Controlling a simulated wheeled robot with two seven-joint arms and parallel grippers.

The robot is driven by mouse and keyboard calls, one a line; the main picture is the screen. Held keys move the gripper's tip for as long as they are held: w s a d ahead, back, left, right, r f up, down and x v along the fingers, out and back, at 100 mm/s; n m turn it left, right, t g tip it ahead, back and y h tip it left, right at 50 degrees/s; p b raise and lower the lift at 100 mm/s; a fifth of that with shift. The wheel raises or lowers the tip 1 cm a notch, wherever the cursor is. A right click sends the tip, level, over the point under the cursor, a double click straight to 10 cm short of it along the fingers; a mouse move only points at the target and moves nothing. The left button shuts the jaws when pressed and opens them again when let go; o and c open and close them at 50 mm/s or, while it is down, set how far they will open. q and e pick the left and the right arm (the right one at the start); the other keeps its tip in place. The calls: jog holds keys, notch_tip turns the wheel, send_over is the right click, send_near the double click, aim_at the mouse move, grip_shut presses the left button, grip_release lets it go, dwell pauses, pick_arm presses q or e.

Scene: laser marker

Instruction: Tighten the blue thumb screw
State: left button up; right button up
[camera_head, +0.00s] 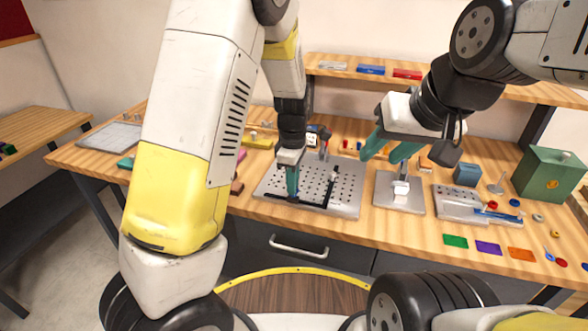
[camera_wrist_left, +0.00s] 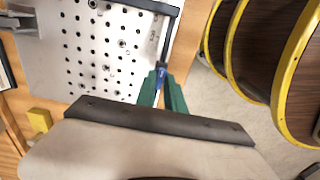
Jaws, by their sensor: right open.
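The blue thumb screw (camera_wrist_left: 160,72) shows in the left wrist view between the green fingertips, at the corner of a black bar on the perforated metal plate (camera_wrist_left: 95,50). My left gripper (camera_wrist_left: 160,84) points at it, with its fingers closed in on both sides of it. In the head view my left gripper (camera_head: 292,192) reaches down to the front of the plate (camera_head: 346,196), and the screw is hidden there. My right gripper (camera_head: 384,148) is open and empty, above and behind a small metal stand (camera_head: 400,203).
Black bars (camera_head: 328,190) lie along the plate. To the right are a grey fixture block (camera_head: 458,205), a green box (camera_head: 548,174) and coloured tags (camera_head: 488,248). A shelf (camera_head: 430,84) with coloured boxes runs along the back. A yellow block (camera_wrist_left: 40,120) lies near the plate.

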pick_arm(q)
grip_shut()
jog(key=shift+m, duration=0.4)
jog(key=m, duration=0.5)
jog(key=shift+m, duration=0.3)
jog(key=m, duration=1.1)
jog(key=shift+m, duration=0.4)
jog(key=m, duration=0.5)
jog(key=shift+m, duration=0.3)
